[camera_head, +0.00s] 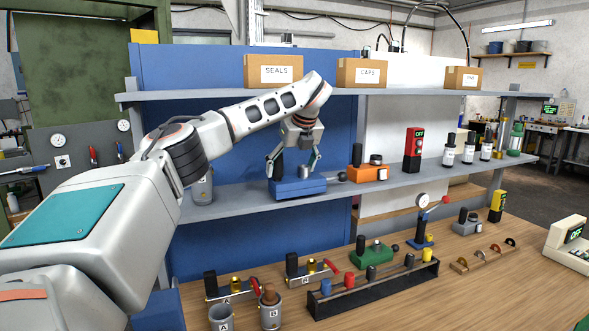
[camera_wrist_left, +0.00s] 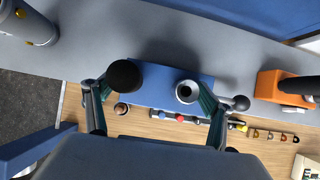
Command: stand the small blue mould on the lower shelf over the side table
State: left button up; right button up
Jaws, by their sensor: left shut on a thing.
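The small blue mould (camera_head: 298,188) is a blue block with a black upright grip, a silver cup and a side lever. It is level at the front edge of the lower shelf (camera_head: 228,199); whether its base touches the shelf is unclear. My left gripper (camera_head: 294,164) reaches down from above, shut on the mould, with a finger at either side. In the left wrist view the blue block (camera_wrist_left: 150,98) shows between the fingers, overlapping the shelf's front edge. My right gripper is out of view.
On the lower shelf, a grey cup (camera_head: 202,190) stands left of the mould and an orange mould (camera_head: 369,174) close on its right. Below, the wooden side table (camera_head: 400,297) holds a green mould (camera_head: 371,254) and a black rack (camera_head: 375,290). Boxes line the upper shelf.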

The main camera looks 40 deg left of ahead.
pick_arm(q)
jog(key=shift+w+a+r+p, duration=0.1)
jog(key=shift+w+a+p, duration=0.35)
jog(key=shift+a, duration=0.55)
jog(key=shift+w+a+f, duration=0.15)
jog(key=shift+f, duration=0.65)
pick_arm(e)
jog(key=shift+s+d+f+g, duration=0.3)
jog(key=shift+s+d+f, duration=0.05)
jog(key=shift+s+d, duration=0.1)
pick_arm(q)
jog(key=o, duration=2.1)
jog(key=shift+f, duration=0.1)
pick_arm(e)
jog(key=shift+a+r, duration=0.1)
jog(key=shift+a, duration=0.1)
